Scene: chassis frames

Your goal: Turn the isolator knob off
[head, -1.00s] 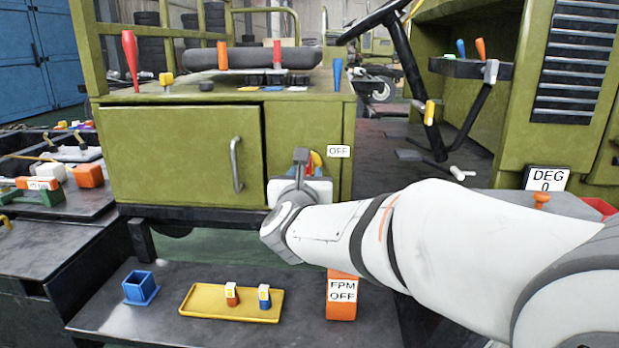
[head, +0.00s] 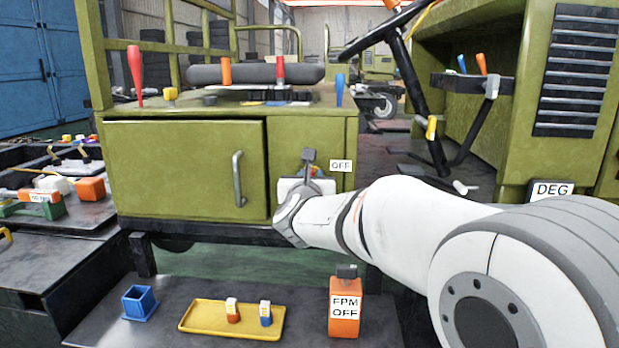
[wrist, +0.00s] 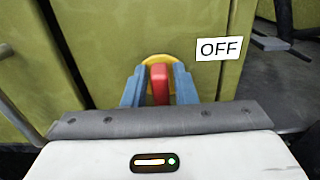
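The isolator knob (wrist: 160,84) is a red upright bar on a yellow disc, on the green cabinet front. A white OFF label (wrist: 219,48) is right of it; this label (head: 341,166) also shows in the head view. My gripper (wrist: 160,75) has its two blue fingers on either side of the red bar. Narrow gaps seem to show between fingers and bar, so it looks open around the knob; contact is unclear. In the head view my gripper (head: 315,171) is at the cabinet's right part, and my wrist hides most of the knob.
A cabinet door with a handle (head: 238,179) is left of my gripper. Below are a yellow tray (head: 205,325), a blue holder (head: 140,303) and an orange FPM OFF box (head: 344,320). A steering column (head: 412,90) stands to the right.

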